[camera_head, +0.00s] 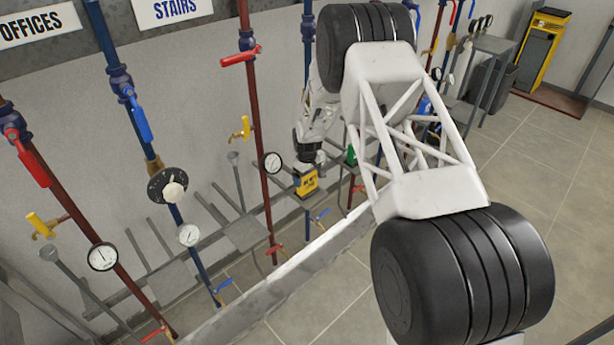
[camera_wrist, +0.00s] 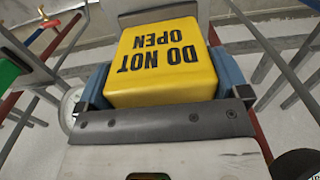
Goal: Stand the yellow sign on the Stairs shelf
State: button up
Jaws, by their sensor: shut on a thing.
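The yellow sign (camera_wrist: 165,62) fills the upper middle of the wrist view, with "DO NOT OPEN" reading upside down. My gripper (camera_wrist: 162,82) is shut on it, with blue-grey fingers along its left and right sides. In the head view the sign (camera_head: 306,183) is a small yellow block at my gripper (camera_head: 306,172), in front of the pipe wall. The white STAIRS label (camera_head: 173,9) is high on the wall, left of the sign. Grey shelf plates (camera_head: 182,283) and (camera_head: 246,232) stand lower, between pipes; I cannot tell which is the Stairs shelf.
Red and blue pipes run down the wall, with valve handles such as the red one (camera_head: 241,56) and round gauges (camera_head: 102,256). Grey bars jut up around the plates. An OFFICES label (camera_head: 30,29) is at far left. Open floor (camera_head: 545,150) lies to the right.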

jog(key=shift+f, duration=0.1)
jog(key=o, duration=0.6)
jog(key=shift+o, duration=0.2)
jog(key=shift+r, duration=3.9)
jog(key=shift+r, duration=0.1)
